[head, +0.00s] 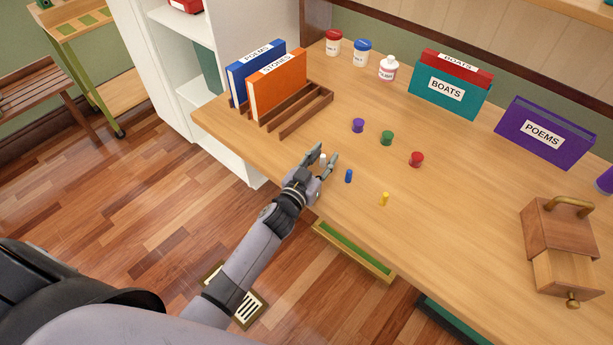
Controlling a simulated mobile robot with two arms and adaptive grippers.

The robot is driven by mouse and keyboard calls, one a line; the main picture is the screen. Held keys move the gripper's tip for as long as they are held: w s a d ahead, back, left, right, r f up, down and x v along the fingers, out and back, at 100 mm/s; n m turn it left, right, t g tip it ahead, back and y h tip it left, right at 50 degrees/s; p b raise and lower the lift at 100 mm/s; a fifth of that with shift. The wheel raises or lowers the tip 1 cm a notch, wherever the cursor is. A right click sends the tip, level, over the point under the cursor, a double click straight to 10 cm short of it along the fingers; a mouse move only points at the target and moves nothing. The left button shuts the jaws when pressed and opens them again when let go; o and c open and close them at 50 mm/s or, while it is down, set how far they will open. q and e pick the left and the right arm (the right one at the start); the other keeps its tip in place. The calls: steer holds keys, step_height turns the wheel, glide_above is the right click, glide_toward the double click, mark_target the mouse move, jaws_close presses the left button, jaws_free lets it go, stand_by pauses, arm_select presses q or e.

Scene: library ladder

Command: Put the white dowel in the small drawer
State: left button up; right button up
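The white dowel (323,159) stands near the table's front edge, between the fingers of my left gripper (323,156). The fingers look spread, with a gap on each side of the dowel; its lower part is hidden by the gripper. The small drawer (568,273) is in a brown wooden box (558,229) at the far right of the table. It is pulled out toward the front, and its inside shows. It has a brass knob, and the box has a brass handle on top. My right gripper is not in view.
A blue dowel (348,176) and a yellow dowel (384,199) stand right of the gripper. Purple (358,125), green (387,138) and red (416,159) round pieces lie behind. A wooden rack (305,112) with books is behind left. The table between the yellow dowel and the box is clear.

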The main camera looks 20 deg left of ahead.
arm_select(q)
steer(key=s+a+r+b, duration=0.1)
steer(key=s+a, duration=0.1)
steer(key=s, duration=1.5)
steer(key=shift+a+r, duration=0.2)
steer(key=shift+a, duration=0.1)
steer(key=shift+s, duration=0.1)
steer(key=s+f+g+y, duration=0.1)
steer(key=s+f+g, duration=0.25)
steer(key=f, duration=1.45)
steer(key=s+a+f+g, duration=0.1)
steer(key=s+f+g, duration=0.3)
steer(key=s+f, duration=0.5)
steer(key=s+a+f+g+y, duration=0.1)
steer(key=s+f+g, duration=0.3)
steer(key=s+f, duration=0.5)
step_height(320, 180, down, 6)
steer(key=shift+s+f+g, duration=0.25)
steer(key=shift+s+g, duration=0.05)
steer(key=shift+g, duration=0.05)
steer(key=shift+o, duration=0.7)
steer(key=s+a+f+g, duration=0.2)
steer(key=s+f+g, duration=0.2)
steer(key=s, duration=0.9)
steer(key=shift+f+m+y, duration=0.3)
steer(key=shift+f+y, duration=0.1)
steer(key=shift+f, duration=0.3)
steer(key=shift+w, duration=0.1)
